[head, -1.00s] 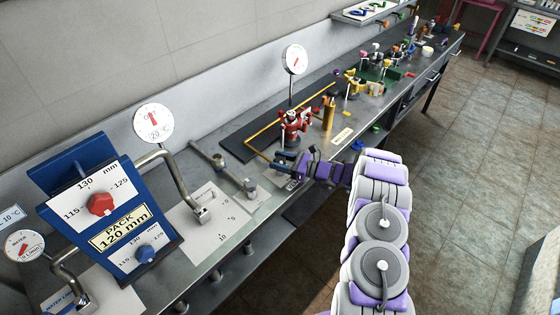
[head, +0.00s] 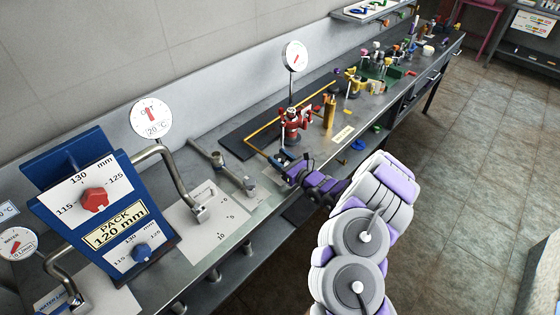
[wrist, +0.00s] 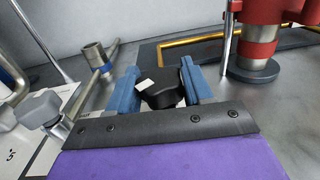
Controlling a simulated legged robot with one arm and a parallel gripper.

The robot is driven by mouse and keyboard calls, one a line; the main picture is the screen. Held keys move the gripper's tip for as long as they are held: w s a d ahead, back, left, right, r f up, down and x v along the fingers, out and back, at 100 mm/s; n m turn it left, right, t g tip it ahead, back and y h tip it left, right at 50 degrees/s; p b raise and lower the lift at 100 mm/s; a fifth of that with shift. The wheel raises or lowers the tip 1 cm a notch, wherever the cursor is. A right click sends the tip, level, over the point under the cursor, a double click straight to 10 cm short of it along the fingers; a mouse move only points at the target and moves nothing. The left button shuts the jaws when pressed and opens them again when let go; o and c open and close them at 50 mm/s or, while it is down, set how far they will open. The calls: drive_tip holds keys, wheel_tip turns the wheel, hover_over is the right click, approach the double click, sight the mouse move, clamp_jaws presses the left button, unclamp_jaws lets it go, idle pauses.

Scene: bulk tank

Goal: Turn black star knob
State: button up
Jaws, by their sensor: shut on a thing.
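The black star knob (wrist: 163,92) sits between the blue fingers of my gripper (wrist: 160,72) in the wrist view, with a small white mark on its top left. Both fingers stand close against its sides, and my gripper is shut on it. The dark palm edge hides the knob's near lower part. In the head view my gripper (head: 281,160) reaches low over the bench at the foot of the red device, and the knob cannot be made out there.
The red device (head: 296,125) with a dial stands just behind my gripper, beside a brass cylinder (head: 328,115). A grey pipe valve (head: 222,168) lies to the left. A blue panel (head: 112,225) with red and blue knobs stands at the front left.

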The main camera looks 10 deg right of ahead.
drive_tip(key=m+t+h, duration=0.1)
drive_tip(key=h, duration=0.1)
drive_tip(key=m+t+h+p, duration=0.1)
drive_tip(key=m+h, duration=0.1)
drive_tip(key=shift+a+r+h, duration=0.1)
drive_tip(key=shift+r+h, duration=0.05)
drive_tip(key=shift+h, duration=0.25)
drive_tip(key=m+t+h+p, duration=0.1)
drive_tip(key=m+h, duration=0.2)
drive_tip(key=h, duration=0.1)
drive_tip(key=shift+a, duration=0.1)
drive_tip(key=m+h+b, duration=0.1)
drive_tip(key=h, duration=0.1)
drive_tip(key=m+h+b, duration=0.1)
drive_tip(key=m+h, duration=0.1)
drive_tip(key=h, duration=0.1)
drive_tip(key=shift+f+g, duration=0.2)
drive_tip(key=shift+g, duration=0.1)
drive_tip(key=shift+r+m+h+b, duration=0.1)
drive_tip(key=shift+m+h+b, duration=0.55)
drive_tip(key=shift+h, duration=0.25)
drive_tip(key=shift+r, duration=0.1)
drive_tip(key=o, duration=1)
drive_tip(key=shift+c, duration=0.2)
drive_tip(key=shift+d, duration=0.2)
